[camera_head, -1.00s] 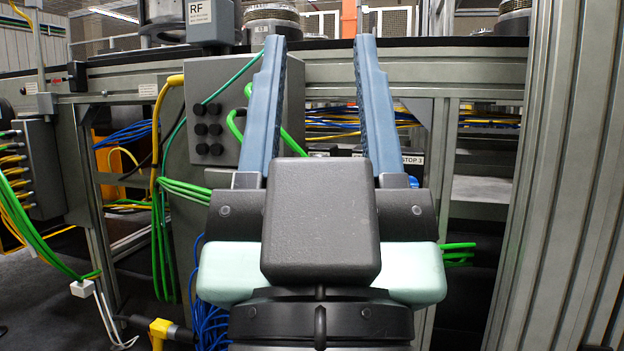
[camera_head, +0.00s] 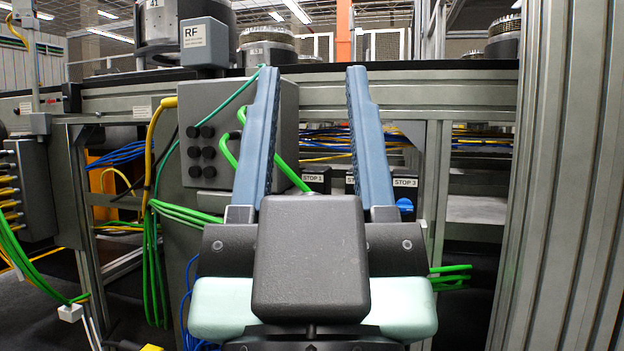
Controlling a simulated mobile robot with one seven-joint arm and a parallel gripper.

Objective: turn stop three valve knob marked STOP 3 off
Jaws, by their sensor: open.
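The STOP 3 valve box (camera_head: 405,182) is a small dark box with a white label, fixed under the conveyor rail just right of my gripper's right finger. Its blue knob (camera_head: 404,205) shows below the label, partly covered by that finger, so its setting cannot be read. My gripper (camera_head: 310,75) is open and empty, its two long blue fingers pointing up and forward across the view. I cannot tell how far the fingertips are from the box.
The STOP 1 box (camera_head: 315,180) and a partly hidden middle box (camera_head: 350,181) sit between the fingers. A grey box with black knobs (camera_head: 200,165) and green cables (camera_head: 157,260) are at left. A metal post (camera_head: 560,200) stands close at right.

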